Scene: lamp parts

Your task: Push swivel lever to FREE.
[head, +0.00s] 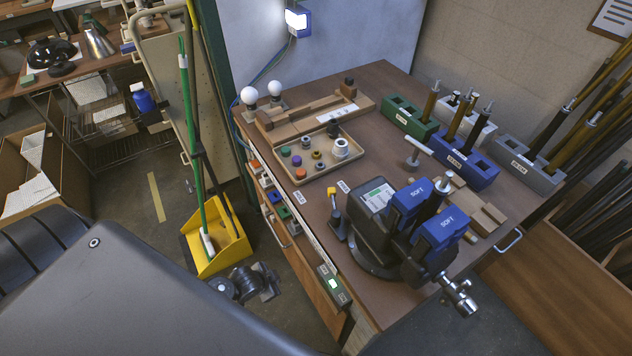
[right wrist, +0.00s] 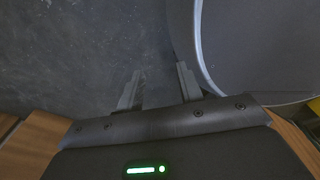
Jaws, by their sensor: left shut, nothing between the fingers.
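A bench vise (head: 378,225) with blue soft jaw pads (head: 440,232) stands at the front right of the bench. Left of its round base is a short dark lever with a yellow tip (head: 332,193), standing nearly upright. Two small white labels, a left one (head: 300,197) and a right one (head: 343,186), lie on the bench near it; their print is too small to read. My left gripper (head: 266,282) is shut and empty, low in front of the bench's left side, well apart from the lever. My right gripper (right wrist: 158,88) is open and empty above dark floor.
A parts tray (head: 324,178) lies behind the lever. Green (head: 410,120), blue (head: 465,168) and grey (head: 528,168) holders with rods stand at the right. A yellow dustpan (head: 218,248) stands on the floor beside the bench.

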